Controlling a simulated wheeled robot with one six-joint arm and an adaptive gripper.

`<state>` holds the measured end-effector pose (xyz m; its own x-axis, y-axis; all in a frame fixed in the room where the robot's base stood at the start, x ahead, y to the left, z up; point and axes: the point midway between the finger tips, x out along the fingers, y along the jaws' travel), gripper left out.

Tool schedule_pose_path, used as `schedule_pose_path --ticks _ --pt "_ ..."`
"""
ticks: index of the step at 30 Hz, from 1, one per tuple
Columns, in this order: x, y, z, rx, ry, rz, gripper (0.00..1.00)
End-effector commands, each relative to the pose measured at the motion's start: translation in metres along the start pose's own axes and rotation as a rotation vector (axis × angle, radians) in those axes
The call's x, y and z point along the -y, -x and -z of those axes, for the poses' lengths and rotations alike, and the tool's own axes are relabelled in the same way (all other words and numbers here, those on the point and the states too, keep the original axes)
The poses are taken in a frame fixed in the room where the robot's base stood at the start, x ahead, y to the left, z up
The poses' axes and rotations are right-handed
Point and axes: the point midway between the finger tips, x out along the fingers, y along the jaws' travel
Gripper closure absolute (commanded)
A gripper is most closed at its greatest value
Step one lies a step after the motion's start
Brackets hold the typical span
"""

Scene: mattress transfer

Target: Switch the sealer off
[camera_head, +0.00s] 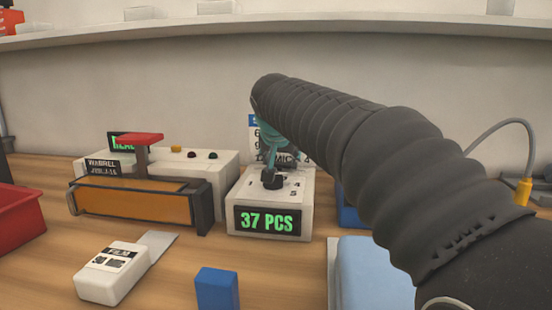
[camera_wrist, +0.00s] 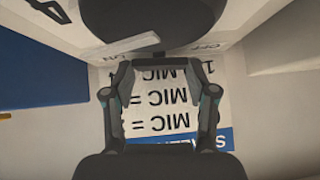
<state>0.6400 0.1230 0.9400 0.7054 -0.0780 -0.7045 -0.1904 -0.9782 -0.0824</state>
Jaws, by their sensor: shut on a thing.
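The sealer (camera_head: 140,205) stands at the left on the wooden bench, with an orange front bar and a red-topped handle (camera_head: 140,138). My gripper (camera_head: 275,150) is over the back of this box, partly hidden by my arm. In the wrist view my gripper (camera_wrist: 158,66) is shut on a large dark round knob (camera_wrist: 150,22) with a white pointer. ON and OFF labels flank it.
A white film box (camera_head: 112,272), a blue block (camera_head: 217,289) and a light-blue pad (camera_head: 365,275) lie in front. A red bin (camera_head: 15,225) is at the left edge. A sign with MIC lines (camera_wrist: 160,105) stands behind the box.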

Motion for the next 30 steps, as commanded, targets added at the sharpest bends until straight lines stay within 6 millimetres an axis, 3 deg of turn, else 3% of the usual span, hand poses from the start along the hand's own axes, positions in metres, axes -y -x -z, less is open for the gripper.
schedule_pose_path --ticks 9,19,20,22,30 --pt "0.0074 -0.0008 -0.0012 0.001 0.146 -0.141 0.78" --pt "0.0068 -0.0006 -0.0009 0.001 0.157 -0.155 0.78" --pt "0.0068 -0.0006 -0.0009 0.001 0.157 -0.155 0.38" --pt "0.0067 -0.0005 -0.0008 0.001 0.157 -0.155 0.2" --pt "0.0056 -0.0006 -0.0003 0.0 0.155 -0.156 0.18"
